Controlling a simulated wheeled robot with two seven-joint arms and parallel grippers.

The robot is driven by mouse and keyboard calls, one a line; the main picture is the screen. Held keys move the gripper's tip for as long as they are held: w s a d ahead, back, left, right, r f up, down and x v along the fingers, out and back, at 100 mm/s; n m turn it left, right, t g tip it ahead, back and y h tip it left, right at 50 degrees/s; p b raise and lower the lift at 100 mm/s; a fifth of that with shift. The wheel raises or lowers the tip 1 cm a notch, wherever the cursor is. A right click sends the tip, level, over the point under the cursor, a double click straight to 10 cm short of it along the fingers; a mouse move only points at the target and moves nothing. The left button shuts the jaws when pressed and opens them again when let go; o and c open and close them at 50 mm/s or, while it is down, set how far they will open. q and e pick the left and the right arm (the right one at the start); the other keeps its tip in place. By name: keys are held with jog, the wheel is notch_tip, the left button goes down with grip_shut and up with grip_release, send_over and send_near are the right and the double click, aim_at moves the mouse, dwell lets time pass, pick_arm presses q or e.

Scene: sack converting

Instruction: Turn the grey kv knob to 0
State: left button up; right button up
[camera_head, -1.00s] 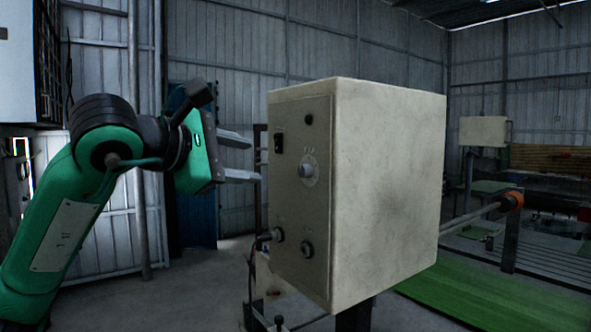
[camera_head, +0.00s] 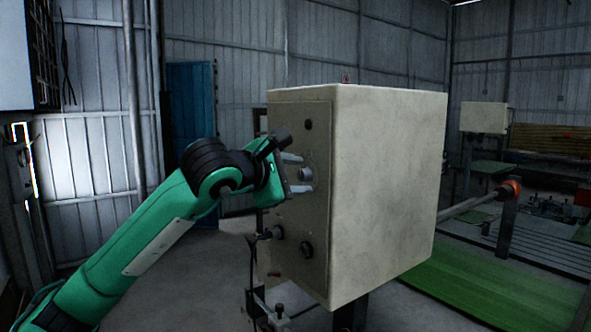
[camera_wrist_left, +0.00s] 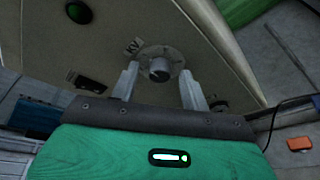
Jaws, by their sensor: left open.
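The grey kv knob (camera_head: 305,174) sits on the front panel of a beige control box (camera_head: 385,190). In the left wrist view the knob (camera_wrist_left: 159,68) stands on a round dial plate, with a small KV label (camera_wrist_left: 132,46) beside it. My left gripper (camera_head: 298,173) is at the panel, its two fingers apart, one on each side of the knob. In the wrist view the open fingers (camera_wrist_left: 160,85) reach towards the knob, with gaps between them and it. The knob's pointer setting is too small to read. My right gripper is not in view.
Below the kv knob are two more dark knobs, one at left (camera_head: 277,232) and one at right (camera_head: 306,249). A black round part (camera_head: 308,125) sits above. A roller with an orange end (camera_head: 511,188) stands behind the box at right.

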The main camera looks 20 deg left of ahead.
pick_arm(q)
jog(key=c, duration=1)
